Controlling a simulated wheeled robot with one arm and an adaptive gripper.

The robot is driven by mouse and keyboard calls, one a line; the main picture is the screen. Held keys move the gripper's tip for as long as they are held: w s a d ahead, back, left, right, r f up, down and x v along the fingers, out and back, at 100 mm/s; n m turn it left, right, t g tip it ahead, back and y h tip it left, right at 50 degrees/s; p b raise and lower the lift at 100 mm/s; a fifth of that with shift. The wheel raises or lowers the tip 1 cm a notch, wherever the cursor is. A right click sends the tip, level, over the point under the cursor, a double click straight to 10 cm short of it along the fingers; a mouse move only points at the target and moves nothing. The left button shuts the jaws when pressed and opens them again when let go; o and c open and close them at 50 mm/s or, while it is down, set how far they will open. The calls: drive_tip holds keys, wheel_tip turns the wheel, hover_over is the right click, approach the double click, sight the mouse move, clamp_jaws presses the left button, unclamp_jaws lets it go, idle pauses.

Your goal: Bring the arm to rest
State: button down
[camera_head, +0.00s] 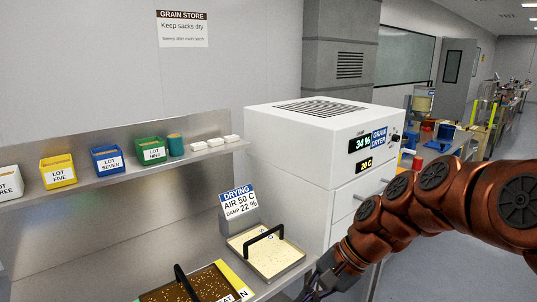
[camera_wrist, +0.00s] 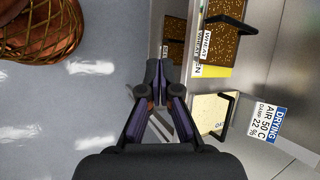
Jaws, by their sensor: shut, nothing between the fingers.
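My gripper shows in the wrist view (camera_wrist: 158,80) with its two dark fingers together and nothing between them. It points down over the gap between the grey floor (camera_wrist: 90,110) and the edge of the metal bench. In the head view my copper-coloured arm reaches in from the right, and the gripper (camera_head: 318,284) hangs low beside the bench, in front of the dryer. Its fingertips are hard to make out there. A tray with pale contents (camera_head: 268,254) lies on the bench just left of it, apart from it.
A white grain dryer (camera_head: 290,145) reading 34 % stands behind my arm. A drying sign (camera_head: 238,204) and a dark grain tray (camera_head: 190,288) are on the bench. Coloured lot bins (camera_head: 107,159) line the shelf above.

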drive_tip(key=s+d+f+n+h, duration=0.2)
drive_tip(key=s+d, duration=0.1)
drive_tip(key=s, duration=0.4)
drive_tip(key=s+d+f+n+g+h, duration=0.1)
drive_tip(key=s+d+f+n+h, duration=0.1)
drive_tip(key=s, duration=0.5)
drive_tip(key=s+d+f+n+h, duration=0.2)
drive_tip(key=s+d+n+h, duration=0.1)
drive_tip(key=s+d, duration=0.2)
drive_tip(key=s, duration=0.2)
drive_tip(key=shift+s+d+g, duration=0.3)
drive_tip(key=shift+s+d, duration=0.1)
